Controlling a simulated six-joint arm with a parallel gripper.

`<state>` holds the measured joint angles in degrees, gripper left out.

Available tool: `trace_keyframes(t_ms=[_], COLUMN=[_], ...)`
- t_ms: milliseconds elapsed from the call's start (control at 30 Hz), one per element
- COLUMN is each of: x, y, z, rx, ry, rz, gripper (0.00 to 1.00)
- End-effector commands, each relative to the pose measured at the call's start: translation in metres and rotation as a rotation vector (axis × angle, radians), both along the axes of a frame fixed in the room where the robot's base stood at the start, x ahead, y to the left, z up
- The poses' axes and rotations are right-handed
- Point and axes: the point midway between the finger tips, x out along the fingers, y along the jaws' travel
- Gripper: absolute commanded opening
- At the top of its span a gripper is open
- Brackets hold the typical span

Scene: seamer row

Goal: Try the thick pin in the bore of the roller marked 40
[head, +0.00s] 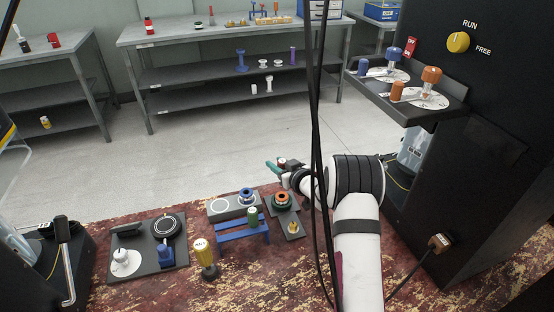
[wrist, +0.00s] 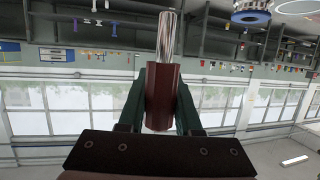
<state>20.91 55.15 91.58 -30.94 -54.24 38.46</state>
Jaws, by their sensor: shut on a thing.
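My gripper (wrist: 160,100) is shut on a pin with a dark red handle (wrist: 162,88) and a bright steel shank (wrist: 166,36). Its green fingers press both sides of the handle. In the head view my gripper (head: 280,165) is above the far edge of the red bench, clear of the parts there. A blue ring-shaped roller (head: 247,195) sits on a grey plate, and an orange and green one (head: 282,199) sits on a dark plate beside it. I cannot read a 40 on either. A blue ring (wrist: 250,17) also shows at the wrist view's top right.
A blue rack (head: 243,234) with a green-handled piece (head: 253,215) stands in front of the rollers. A dark tray (head: 148,247) lies further left. The black machine (head: 470,150) rises at right; cables hang before my arm.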

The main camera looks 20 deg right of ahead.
Motion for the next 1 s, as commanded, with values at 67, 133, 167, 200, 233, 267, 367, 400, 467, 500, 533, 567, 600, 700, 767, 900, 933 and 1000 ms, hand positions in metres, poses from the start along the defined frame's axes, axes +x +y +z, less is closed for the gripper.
trace_keyframes(t_ms=[67,133,167,200,233,267,367,400,467,500,533,567,600,700,767,900,933,1000], x=[0.000,0.000,0.000,0.000,0.000,0.000,0.000,0.000,0.000,0.000,0.000,0.000,0.000,0.000,0.000,0.000,0.000,0.000], y=[0.000,0.000,0.000,0.000,0.000,0.000,0.000,0.000,0.000,0.000,0.000,0.000,0.000,0.000,0.000,0.000,0.000,0.000], z=[-0.009,-0.015,-0.018,-0.022,-0.024,-0.027,-0.034,-0.036,-0.039,-0.040,-0.040,-0.041,-0.041,-0.041,-0.041,-0.041,-0.041,-0.041], rx=[0.001,0.001,0.001,0.000,0.000,0.000,0.000,0.000,0.000,0.001,0.000,0.000,0.000,0.000,0.000,0.000,0.000,0.000], ry=[0.002,0.001,0.001,0.001,0.000,0.001,0.001,0.001,0.001,0.000,0.000,0.000,0.000,-0.001,-0.001,0.000,0.000,0.000], rz=[0.000,0.000,0.000,0.000,0.000,0.000,-0.001,-0.001,-0.001,0.000,0.000,0.000,0.000,0.000,0.000,0.000,0.000,0.000], gripper=[0.00,0.00,0.00,0.00,0.00,0.00,0.00,0.00,0.00,0.00,0.00,0.00,0.00,0.00,0.00,0.00,0.00,0.00])
